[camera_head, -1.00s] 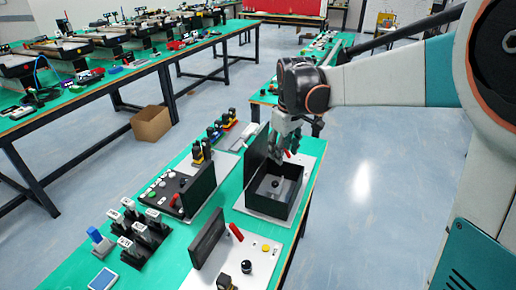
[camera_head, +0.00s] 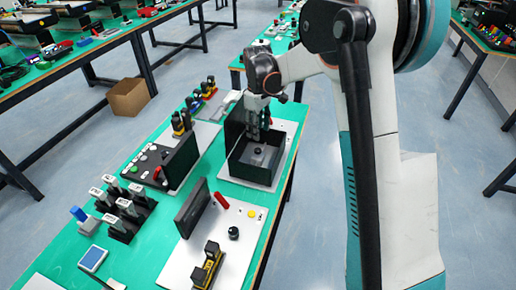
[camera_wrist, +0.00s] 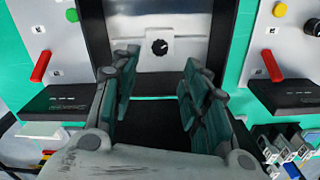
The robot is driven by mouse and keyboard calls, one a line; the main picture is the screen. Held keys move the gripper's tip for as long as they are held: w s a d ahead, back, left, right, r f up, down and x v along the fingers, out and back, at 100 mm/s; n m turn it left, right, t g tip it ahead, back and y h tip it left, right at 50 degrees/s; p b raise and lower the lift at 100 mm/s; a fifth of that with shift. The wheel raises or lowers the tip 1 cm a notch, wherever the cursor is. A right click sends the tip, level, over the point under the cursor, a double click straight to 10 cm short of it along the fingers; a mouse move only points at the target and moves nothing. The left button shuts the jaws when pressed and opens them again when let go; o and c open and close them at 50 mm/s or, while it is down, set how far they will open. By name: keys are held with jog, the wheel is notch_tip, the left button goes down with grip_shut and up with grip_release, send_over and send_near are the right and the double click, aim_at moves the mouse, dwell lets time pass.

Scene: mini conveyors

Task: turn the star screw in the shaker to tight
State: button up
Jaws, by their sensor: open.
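The shaker is an open black box (camera_head: 236,170) on a white plate, at the table's right side in the head view. Inside it, the small black star screw (camera_head: 258,151) sits on a light grey block. In the wrist view the screw (camera_wrist: 160,47) shows as a dark round knob on a grey metal plate, framed by the black box walls (camera_wrist: 92,35). My gripper (camera_head: 258,131) points down over the back of the box, close to the screw. In the wrist view my gripper (camera_wrist: 159,66) is open, its fingers apart with nothing between them, below the screw in the picture.
Red levers stand on both sides in the wrist view, one left (camera_wrist: 40,66) and one right (camera_wrist: 272,67). A cardboard box (camera_head: 128,98) is on the floor.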

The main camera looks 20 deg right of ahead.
aim_at(258, 150)
notch_tip(258, 150, down, 9)
jog(key=b, duration=0.2)
jog(key=shift+b, duration=0.3)
grip_shut()
